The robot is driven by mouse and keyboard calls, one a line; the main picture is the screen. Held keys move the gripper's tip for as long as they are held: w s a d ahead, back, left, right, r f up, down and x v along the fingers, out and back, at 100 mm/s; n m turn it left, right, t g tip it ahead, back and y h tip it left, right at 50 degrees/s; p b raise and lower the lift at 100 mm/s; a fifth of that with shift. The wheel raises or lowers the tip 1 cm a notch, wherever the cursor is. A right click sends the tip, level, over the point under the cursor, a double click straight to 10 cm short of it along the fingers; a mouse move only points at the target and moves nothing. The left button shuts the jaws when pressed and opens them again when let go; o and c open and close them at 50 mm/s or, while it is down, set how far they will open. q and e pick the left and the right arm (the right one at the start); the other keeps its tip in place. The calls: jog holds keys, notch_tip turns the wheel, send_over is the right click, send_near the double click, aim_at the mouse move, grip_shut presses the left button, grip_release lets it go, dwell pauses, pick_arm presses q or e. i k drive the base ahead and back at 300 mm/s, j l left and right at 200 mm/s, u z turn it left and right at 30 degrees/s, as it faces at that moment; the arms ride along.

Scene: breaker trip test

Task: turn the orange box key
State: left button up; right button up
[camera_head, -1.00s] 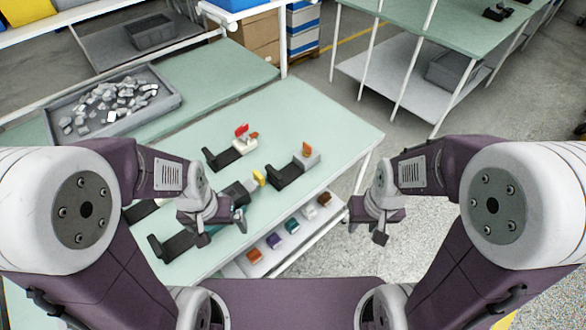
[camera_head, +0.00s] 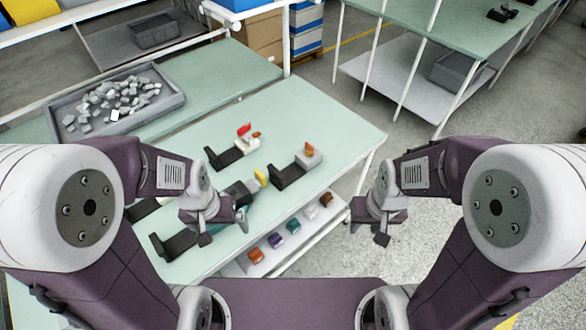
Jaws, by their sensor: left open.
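A small grey box with an upright orange key (camera_head: 310,150) sits at the end of a black holder (camera_head: 287,176) on the right part of the green table. A white box with a red key (camera_head: 244,130) stands farther left, with a small orange part beside it. A yellow key (camera_head: 260,177) shows nearer my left gripper; its box is partly hidden. My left gripper (camera_head: 225,233) is open and empty over the table's front part, left of and nearer than the orange key. My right gripper (camera_head: 369,235) is open and empty, past the table's right edge, over the floor.
A lower shelf (camera_head: 241,268) holds several small coloured blocks along the front. Another black holder (camera_head: 172,247) lies at the table's front left. A grey bin of grey pieces (camera_head: 170,101) stands at the back left. The table's back right is clear.

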aim_at(310, 148)
jog(key=i+l+u, duration=0.2)
jog(key=l+u, duration=0.25)
jog(key=l, duration=0.15)
jog(key=i+l+u, duration=0.15)
jog(key=l+u, duration=0.3)
jog(key=l, duration=0.15)
jog(key=l+u, duration=0.45)
jog(key=l, duration=0.2)
